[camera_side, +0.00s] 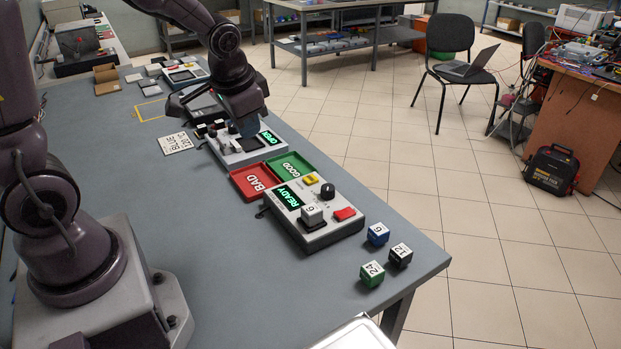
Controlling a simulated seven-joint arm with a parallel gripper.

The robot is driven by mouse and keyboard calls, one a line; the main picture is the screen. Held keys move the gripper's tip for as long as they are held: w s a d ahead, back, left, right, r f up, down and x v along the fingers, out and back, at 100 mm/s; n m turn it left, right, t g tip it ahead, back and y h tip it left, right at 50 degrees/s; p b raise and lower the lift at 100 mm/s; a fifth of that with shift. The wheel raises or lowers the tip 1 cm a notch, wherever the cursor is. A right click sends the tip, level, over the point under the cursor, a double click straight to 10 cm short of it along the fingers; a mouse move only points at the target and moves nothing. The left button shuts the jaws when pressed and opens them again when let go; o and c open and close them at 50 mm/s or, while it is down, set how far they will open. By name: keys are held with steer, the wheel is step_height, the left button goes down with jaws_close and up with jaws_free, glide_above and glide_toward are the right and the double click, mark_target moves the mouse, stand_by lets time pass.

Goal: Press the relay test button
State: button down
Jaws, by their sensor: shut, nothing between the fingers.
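The relay tester (322,240) is a light grey box near the table's right edge with a green display reading READY. A cube marked 6 (312,214) sits in its socket. A red button (344,214), a black knob (327,191) and a small yellow part (311,180) are on its top. My gripper (247,129) is shut and empty, pointing down over a second grey device (232,160) whose display reads OPEN. It is well behind the READY tester. The fingertips are small and partly hidden, and I cannot tell whether they touch the second device.
A red BAD tray (253,183) and a green GOOD tray (291,167) lie between the devices. Blue (378,234), black (400,256) and green (371,274) numbered cubes stand near the table's front right edge. A printed card (180,143) lies left. The table's near middle is clear.

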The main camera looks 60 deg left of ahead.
steer(key=w+a+f+m+t, duration=0.35)
steer(key=w+a+f, duration=0.25)
steer(key=w+f, duration=0.45)
steer(key=r+m+t+h, duration=0.1)
steer(key=r+m+t, duration=0.1)
steer(key=m+t, duration=0.15)
glide_above(311, 180)
steer(key=shift+w+m, duration=0.1)
steer(key=shift+m, duration=0.3)
steer(key=shift+f, duration=0.15)
steer(key=shift+f, duration=4.35)
steer(key=shift+f, duration=0.15)
steer(key=shift+f, duration=0.25)
